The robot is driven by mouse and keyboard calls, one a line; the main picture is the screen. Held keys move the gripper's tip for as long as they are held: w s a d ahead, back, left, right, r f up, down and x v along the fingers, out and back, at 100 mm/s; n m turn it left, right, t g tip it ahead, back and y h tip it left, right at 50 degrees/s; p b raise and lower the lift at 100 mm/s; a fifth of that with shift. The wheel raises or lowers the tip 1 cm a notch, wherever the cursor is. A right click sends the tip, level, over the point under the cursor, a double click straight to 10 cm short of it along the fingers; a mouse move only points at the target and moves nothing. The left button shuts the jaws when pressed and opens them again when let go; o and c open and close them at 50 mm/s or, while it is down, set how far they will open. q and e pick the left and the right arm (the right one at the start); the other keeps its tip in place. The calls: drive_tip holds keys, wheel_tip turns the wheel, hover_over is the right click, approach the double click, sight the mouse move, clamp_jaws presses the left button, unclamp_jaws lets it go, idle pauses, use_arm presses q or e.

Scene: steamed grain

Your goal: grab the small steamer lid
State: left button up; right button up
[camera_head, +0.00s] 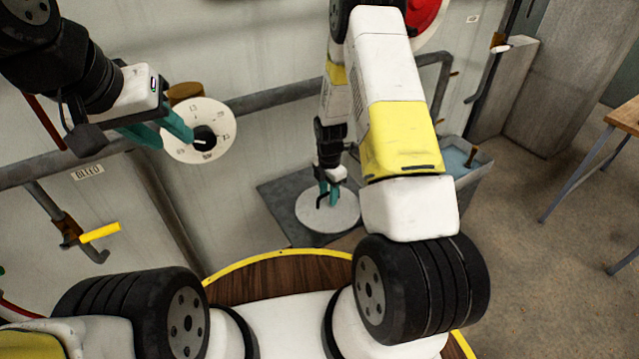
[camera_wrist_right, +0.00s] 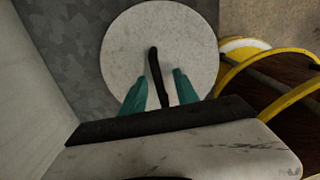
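The small steamer lid (camera_head: 342,214) is a round pale disc with a dark bar handle, lying on a dark grey surface below my right arm. It fills the upper middle of the right wrist view (camera_wrist_right: 190,50). My right gripper (camera_head: 326,192) is over the lid. In the right wrist view its teal fingers (camera_wrist_right: 159,82) are apart, one on each side of the black handle (camera_wrist_right: 155,68), with visible gaps. My left gripper (camera_head: 170,132) is raised at the upper left, its teal fingers apart with nothing seen between them.
A round white dial (camera_head: 221,118) is behind my left gripper, near a grey pipe (camera_head: 270,99) along the wall. A blue-lined basin (camera_head: 470,158) stands right of my right arm. A wooden table (camera_head: 625,118) is at the far right, with open floor before it.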

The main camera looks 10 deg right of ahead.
clamp_jaws()
drive_tip(key=shift+w+r, duration=0.1)
idle(1.2)
